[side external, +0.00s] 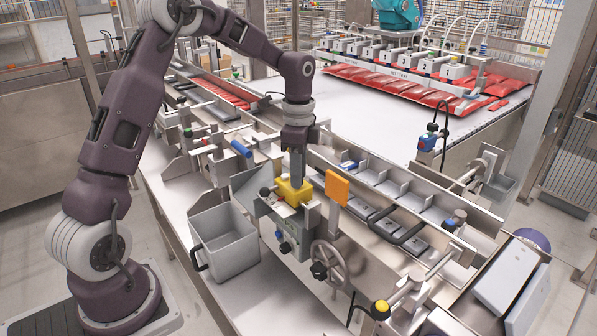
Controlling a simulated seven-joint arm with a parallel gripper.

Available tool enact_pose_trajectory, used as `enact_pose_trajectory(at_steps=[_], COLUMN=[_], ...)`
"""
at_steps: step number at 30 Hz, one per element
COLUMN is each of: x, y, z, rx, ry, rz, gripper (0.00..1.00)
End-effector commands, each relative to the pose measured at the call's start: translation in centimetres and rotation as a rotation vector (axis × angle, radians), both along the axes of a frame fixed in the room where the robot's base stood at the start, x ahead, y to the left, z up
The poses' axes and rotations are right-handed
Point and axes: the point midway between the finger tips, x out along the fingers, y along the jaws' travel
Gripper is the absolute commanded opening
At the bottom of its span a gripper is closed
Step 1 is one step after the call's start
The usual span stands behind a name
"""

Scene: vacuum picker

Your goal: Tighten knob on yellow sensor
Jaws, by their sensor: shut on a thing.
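The yellow sensor (286,196) is a small yellow block on a metal bracket at the near side of the conveyor, near the middle of the side external view. A dark round knob (265,192) sticks out at its left. My gripper (297,178) points straight down onto the top of the yellow sensor. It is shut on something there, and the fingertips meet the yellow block. The exact part between the fingers is too small to make out.
An orange plate (337,188) stands upright just right of my gripper. A grey bin (223,243) sits below left on the white table. A handwheel (329,262) is below the sensor. The compartmented conveyor (395,190) runs behind, with red bags (405,90) farther back.

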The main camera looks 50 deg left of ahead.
Motion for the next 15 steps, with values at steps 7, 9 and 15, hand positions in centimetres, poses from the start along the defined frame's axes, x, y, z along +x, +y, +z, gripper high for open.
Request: enact_pose_trajectory(at_steps=[7, 9, 15], x=[0.11, 0.11, 0.12], y=[-0.01, -0.01, -0.02], z=[0.16, 0.16, 0.17], rx=[0.000, 0.001, 0.001], ry=[-0.005, -0.006, -0.006], rz=[-0.012, -0.012, -0.012], gripper=[0.00, 0.00, 0.37])
